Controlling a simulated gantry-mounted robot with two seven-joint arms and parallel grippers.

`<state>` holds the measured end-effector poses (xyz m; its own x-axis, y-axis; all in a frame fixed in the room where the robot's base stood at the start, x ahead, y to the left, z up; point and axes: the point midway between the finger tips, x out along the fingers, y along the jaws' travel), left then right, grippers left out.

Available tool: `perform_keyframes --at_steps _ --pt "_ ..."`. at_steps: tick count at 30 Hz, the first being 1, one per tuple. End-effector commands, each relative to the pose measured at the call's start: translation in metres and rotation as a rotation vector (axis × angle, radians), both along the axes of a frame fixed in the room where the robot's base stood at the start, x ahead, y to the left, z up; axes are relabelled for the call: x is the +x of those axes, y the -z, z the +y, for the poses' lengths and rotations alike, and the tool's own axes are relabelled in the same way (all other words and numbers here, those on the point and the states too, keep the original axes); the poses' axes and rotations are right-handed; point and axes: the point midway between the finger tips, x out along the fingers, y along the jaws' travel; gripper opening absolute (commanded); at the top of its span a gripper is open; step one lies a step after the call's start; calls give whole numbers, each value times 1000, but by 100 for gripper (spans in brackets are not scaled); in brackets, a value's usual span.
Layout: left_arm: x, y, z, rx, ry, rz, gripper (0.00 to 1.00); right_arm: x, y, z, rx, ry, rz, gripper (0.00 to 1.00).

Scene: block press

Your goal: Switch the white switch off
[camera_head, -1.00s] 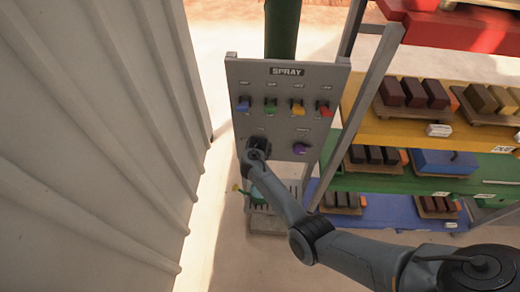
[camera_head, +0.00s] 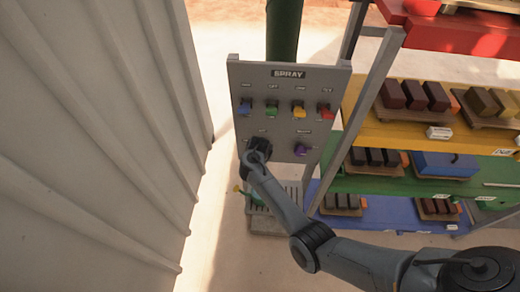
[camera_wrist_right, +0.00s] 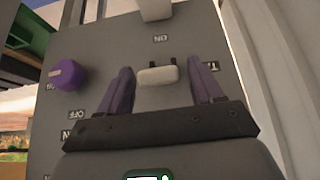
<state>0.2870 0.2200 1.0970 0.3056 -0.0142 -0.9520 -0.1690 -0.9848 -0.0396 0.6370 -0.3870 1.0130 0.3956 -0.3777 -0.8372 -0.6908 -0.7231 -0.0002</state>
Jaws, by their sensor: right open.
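The grey panel marked SPRAY (camera_head: 288,92) stands upright in the head view. My right gripper (camera_head: 258,148) is at its lower left and hides the white switch there. In the right wrist view the white switch (camera_wrist_right: 157,75) is a small pale lever on the panel face. The open fingers of the right gripper (camera_wrist_right: 161,70) stand on either side of it, with gaps showing on both sides. I cannot tell how far the fingertips are from the panel. An ON label lies just above the switch in that view. My left gripper is not in view.
A ribbed pale wall (camera_head: 110,130) stands left; shelves with blocks (camera_head: 440,135) stand right.

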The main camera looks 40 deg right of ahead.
Motion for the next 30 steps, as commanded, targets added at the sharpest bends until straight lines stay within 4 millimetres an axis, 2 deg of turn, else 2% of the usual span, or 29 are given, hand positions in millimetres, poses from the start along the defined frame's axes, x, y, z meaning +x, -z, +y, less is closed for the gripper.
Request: perform_keyframes --at_steps 1,6,12,18,30 --pt "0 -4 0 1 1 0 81 -3 -10 4 -1 -2 -2 66" --pt "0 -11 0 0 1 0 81 -15 -36 16 0 -1 -3 66" --pt "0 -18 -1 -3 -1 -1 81 -27 -59 26 1 -1 -2 66" --pt "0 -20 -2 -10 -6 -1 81 -32 -69 31 1 -1 1 66" --pt "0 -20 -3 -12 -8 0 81 -33 -69 32 1 -1 1 66"
